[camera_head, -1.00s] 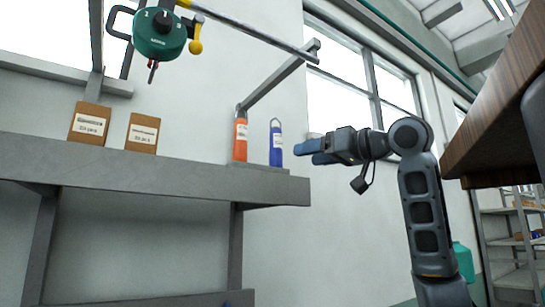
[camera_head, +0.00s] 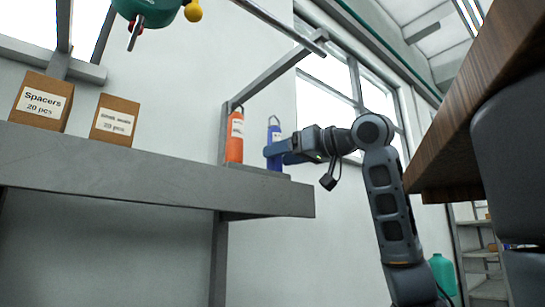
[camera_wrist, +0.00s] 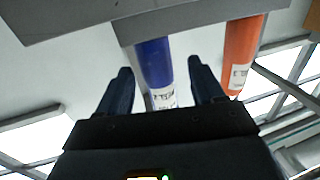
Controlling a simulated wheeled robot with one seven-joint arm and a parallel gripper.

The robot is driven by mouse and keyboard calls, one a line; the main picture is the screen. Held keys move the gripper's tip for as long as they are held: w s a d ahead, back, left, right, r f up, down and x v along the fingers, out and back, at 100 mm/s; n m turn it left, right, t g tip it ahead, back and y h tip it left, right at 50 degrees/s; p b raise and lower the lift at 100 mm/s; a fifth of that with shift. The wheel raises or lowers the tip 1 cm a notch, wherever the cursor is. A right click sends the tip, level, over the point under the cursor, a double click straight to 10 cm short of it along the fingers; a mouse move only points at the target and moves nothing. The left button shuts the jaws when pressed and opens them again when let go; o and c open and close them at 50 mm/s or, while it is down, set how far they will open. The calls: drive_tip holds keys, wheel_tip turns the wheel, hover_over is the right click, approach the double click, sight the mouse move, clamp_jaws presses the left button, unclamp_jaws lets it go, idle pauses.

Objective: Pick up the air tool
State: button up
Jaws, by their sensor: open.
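A blue cylinder (camera_head: 274,133) with a loop on top and a white label stands upright on the end of the grey shelf. An orange cylinder (camera_head: 235,136) of similar shape stands to its left. I cannot tell from the labels which one is the air tool. My gripper (camera_head: 272,155) is open at the blue cylinder and hides part of its lower body. In the wrist view, the blue cylinder (camera_wrist: 155,62) lies between the two fingers of my gripper (camera_wrist: 160,66), with gaps at both sides. The orange cylinder (camera_wrist: 241,55) is outside the right finger there.
The grey shelf (camera_head: 150,182) carries a "Spacers" box (camera_head: 42,101) and another labelled box (camera_head: 115,120) at the left. A teal hanging device (camera_head: 148,10) and a metal bar (camera_head: 278,25) are overhead. A wooden top (camera_head: 485,100) juts in at the right.

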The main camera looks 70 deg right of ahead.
drive_tip(key=p+x, duration=0.1)
drive_tip(key=x, duration=0.2)
drive_tip(key=shift+w+d+r+p, duration=0.2)
drive_tip(key=shift+w+d+p, duration=0.05)
drive_tip(key=shift+d+p, duration=0.1)
drive_tip(key=shift+w+d+f, duration=0.1)
drive_tip(key=shift+w+d, duration=0.05)
drive_tip(key=shift+w, duration=0.55)
clamp_jaws()
